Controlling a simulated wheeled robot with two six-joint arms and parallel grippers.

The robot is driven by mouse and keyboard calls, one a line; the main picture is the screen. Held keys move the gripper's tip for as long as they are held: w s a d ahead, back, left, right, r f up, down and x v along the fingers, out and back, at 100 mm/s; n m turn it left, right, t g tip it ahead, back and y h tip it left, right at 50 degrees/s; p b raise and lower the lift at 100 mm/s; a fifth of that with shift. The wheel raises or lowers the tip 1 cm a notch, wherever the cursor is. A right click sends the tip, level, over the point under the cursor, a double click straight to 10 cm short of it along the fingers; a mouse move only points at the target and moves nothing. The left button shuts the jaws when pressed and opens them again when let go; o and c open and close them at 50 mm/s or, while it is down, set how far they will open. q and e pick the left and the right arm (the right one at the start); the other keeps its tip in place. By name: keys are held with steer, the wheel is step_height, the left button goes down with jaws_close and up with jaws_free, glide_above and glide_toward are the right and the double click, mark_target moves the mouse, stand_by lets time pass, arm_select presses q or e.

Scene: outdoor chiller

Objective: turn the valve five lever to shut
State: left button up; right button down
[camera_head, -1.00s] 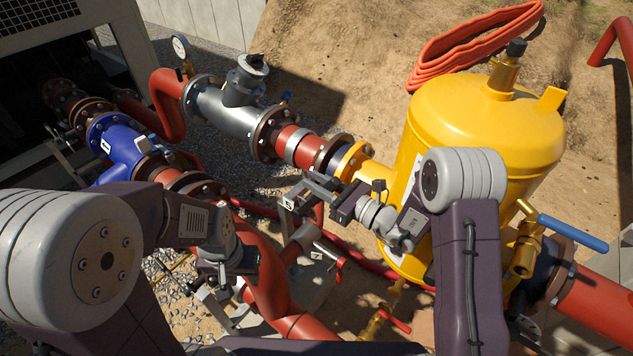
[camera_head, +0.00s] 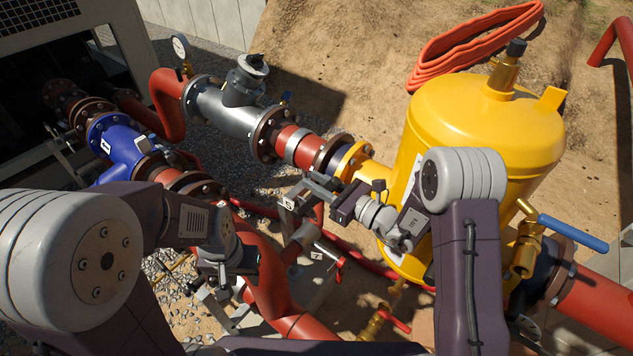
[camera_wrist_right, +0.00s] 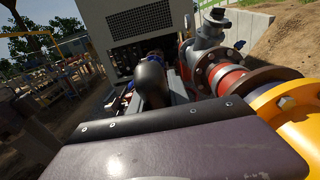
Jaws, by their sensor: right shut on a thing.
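My right gripper (camera_head: 318,190) reaches left from the yellow tank, beside the red pipe and yellow ring flange. It is shut on the valve five lever, of which a black rounded grip (camera_wrist_right: 152,80) shows beyond the gripper body in the right wrist view.
The yellow tank (camera_head: 490,140) stands close to my right arm. A blue-handled valve (camera_head: 572,232) is at right. A grey strainer (camera_head: 230,108) and blue valve body (camera_head: 120,145) lie along the pipes. An orange hose (camera_head: 475,45) lies on the dirt behind.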

steer(key=shift+f, duration=0.1)
steer(key=shift+w+a+r+p, duration=0.15)
steer(key=shift+a+r+p, duration=0.2)
steer(key=shift+p, duration=0.25)
steer(key=w+a+g+h+p, duration=0.3)
steer(key=w+a+h+p, duration=0.2)
steer(key=w+a+p, duration=0.1)
steer(key=shift+a+r+g+p, duration=0.25)
steer(key=shift+a+g+p, duration=0.05)
steer(key=shift+a+p, duration=0.65)
steer(key=shift+s, duration=0.1)
steer(key=c, duration=1.2)
jaws_free()
steer(key=shift+c, duration=0.2)
steer(key=shift+w+a+f, duration=0.1)
steer(key=shift+w+a, duration=0.15)
